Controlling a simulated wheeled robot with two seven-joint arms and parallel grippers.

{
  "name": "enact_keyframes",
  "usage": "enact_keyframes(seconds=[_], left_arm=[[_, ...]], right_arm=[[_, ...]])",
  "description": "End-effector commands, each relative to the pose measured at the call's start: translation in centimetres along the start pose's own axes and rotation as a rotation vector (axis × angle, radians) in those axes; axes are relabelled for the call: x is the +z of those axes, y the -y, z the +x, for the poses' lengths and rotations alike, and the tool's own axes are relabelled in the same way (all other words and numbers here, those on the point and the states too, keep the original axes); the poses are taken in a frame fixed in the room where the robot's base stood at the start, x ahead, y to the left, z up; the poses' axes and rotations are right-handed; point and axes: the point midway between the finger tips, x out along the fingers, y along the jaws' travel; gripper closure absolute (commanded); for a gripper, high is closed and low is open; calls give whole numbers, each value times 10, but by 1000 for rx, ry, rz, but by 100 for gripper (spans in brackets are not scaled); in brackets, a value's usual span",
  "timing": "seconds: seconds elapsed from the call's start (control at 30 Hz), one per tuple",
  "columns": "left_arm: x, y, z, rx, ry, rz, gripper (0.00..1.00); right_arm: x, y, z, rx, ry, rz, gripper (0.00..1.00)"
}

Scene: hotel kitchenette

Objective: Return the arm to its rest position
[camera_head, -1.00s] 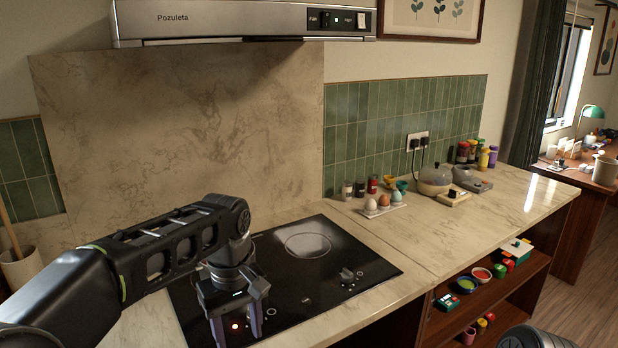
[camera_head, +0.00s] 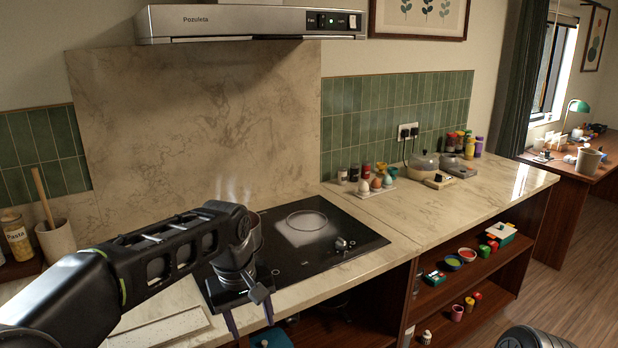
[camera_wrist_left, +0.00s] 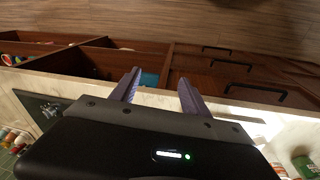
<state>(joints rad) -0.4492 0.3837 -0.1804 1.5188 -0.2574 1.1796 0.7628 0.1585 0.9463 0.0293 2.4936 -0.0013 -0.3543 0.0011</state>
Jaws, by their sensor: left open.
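My left arm comes in from the left in the head view. Its gripper (camera_head: 250,318) hangs with its fingers pointing down in front of the front edge of the black cooktop (camera_head: 297,232). The two fingers are spread apart with nothing between them. In the left wrist view the open fingers (camera_wrist_left: 158,90) reach past the counter's front edge, with the floor and lower cabinets beyond. A rounded grey part of my own body shows at the bottom right of the head view. My right gripper is not in view.
The pale counter (camera_head: 430,215) holds an egg tray (camera_head: 375,190), spice jars and a lidded pot (camera_head: 425,165) to the right. Open shelves (camera_head: 470,280) with small items lie below. A utensil crock (camera_head: 56,240) and a pasta jar (camera_head: 17,238) stand at the left.

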Motion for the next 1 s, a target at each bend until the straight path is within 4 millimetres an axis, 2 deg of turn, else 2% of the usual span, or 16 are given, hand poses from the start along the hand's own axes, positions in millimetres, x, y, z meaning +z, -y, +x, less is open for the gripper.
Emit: enact_keyframes(seconds=[0.17, 0.27, 0.37, 0.47, 0.5, 0.6, 0.67, 0.7, 0.83, 0.9, 1.0], left_arm=[[-2, -28, 22, 97, -62, 124, 46], [2, -45, 48, 153, -95, 209, 46], [11, -56, 87, 207, -122, 293, 46], [32, -58, 144, 259, -143, 376, 46], [45, -53, 174, 277, -148, 404, 46], [88, -26, 241, 307, -150, 446, 46], [118, -5, 273, 312, -140, 450, 46], [140, 12, 292, 310, -127, 446, 46], [214, 64, 331, 291, -42, 394, 46], [250, 85, 340, 278, 22, 352, 46], [290, 106, 347, 264, 115, 305, 46]], right_arm=[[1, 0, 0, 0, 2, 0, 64], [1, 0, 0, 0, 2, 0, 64], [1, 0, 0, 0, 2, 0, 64], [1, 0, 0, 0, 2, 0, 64], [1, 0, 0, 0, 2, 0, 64], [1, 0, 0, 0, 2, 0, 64], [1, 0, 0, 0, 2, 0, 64], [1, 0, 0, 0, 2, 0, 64], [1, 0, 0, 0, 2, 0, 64], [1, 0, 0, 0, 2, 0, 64], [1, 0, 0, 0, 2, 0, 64]])
